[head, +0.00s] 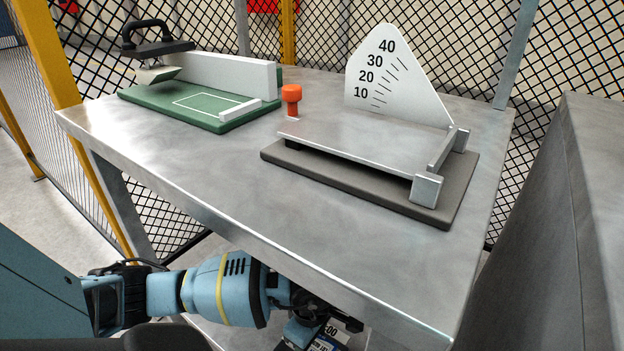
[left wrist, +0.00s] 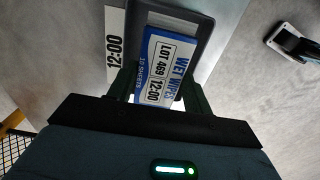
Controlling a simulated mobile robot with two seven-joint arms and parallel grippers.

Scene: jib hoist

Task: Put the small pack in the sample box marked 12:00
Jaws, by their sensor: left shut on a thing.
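My left gripper (left wrist: 160,92) is shut on the small pack (left wrist: 165,62), a blue and white wet wipes pack printed LOT 469 12:00. In the left wrist view, the pack's far end overlaps a dark grey sample box (left wrist: 205,40). A white label reading 12:00 (left wrist: 115,45) is beside the box's left side. I cannot tell how deep the pack is in the box. In the head view, my left gripper (head: 322,322) is low, below the front edge of the table, with printed white and blue surfaces partly hidden under it. My right gripper is not in view.
The metal table (head: 200,165) stands above my left arm. It bears a green board (head: 215,115) with a black-handled tool (head: 155,45), an orange knob (head: 291,93) and a tilting plate with a scale (head: 385,75). A grey block (head: 590,200) stands at right. Mesh fencing is behind.

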